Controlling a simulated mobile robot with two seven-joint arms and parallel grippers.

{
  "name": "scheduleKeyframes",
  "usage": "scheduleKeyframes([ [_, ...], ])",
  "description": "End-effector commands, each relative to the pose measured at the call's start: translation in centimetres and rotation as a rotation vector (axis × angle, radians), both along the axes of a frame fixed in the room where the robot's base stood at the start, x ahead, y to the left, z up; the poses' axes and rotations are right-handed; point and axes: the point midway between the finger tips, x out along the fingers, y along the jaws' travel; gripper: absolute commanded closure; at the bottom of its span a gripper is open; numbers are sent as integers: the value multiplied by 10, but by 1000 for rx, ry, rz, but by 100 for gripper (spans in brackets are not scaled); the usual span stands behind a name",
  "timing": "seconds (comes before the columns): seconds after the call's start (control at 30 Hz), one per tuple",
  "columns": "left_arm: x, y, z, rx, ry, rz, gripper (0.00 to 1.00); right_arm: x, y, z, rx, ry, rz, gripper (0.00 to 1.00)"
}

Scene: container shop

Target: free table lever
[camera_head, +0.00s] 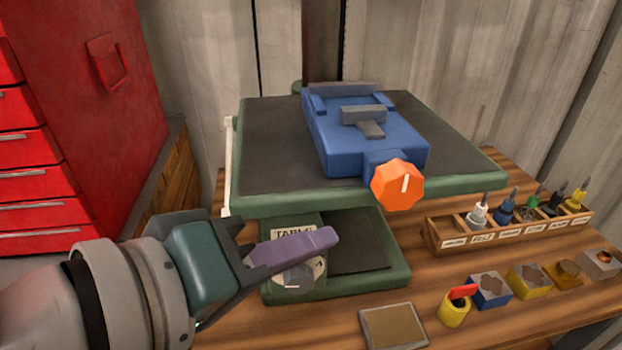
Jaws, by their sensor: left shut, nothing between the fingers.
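My left gripper (325,238) reaches in from the lower left, with a teal body and purple-grey fingers. It is shut and empty. Its fingers are in front of a label reading "TABLE" (293,233) on the green base (385,281) of a machine. A round grey part (300,277) shows just below the fingers, partly hidden by them; I cannot tell whether it is the table lever or whether the fingers touch it. Above the base is the machine's green-edged dark table (265,140). My right gripper is not in view.
A blue vise (345,135) with an orange knob (398,186) is on the table. A wooden rack (436,237) of several small tools stands right. Several small blocks, including a blue one (490,293), and a shallow tray (394,327) lie in front. A red drawer cabinet (110,130) stands left.

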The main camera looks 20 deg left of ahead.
Motion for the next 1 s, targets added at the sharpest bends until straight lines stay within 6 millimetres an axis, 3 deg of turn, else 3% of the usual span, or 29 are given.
scheduleKeyframes([
  [0.03, 5, -2, -44, -61, -22, 25, 100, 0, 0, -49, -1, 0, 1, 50],
  [0.1, 14, -4, -64, -179, -68, 74, 100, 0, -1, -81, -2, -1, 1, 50],
  [0.3, 40, 5, -104, -800, -283, 270, 100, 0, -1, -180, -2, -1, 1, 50],
  [0.53, 33, 51, -157, -1521, -551, 378, 100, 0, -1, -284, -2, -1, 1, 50],
  [0.6, 26, 66, -173, -1693, -628, 380, 100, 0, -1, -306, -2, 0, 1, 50],
  [0.73, 11, 87, -195, -1921, -746, 360, 100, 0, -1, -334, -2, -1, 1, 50],
  [1.0, -2, 101, -203, -2067, -833, 329, 100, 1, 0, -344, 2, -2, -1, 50],
])
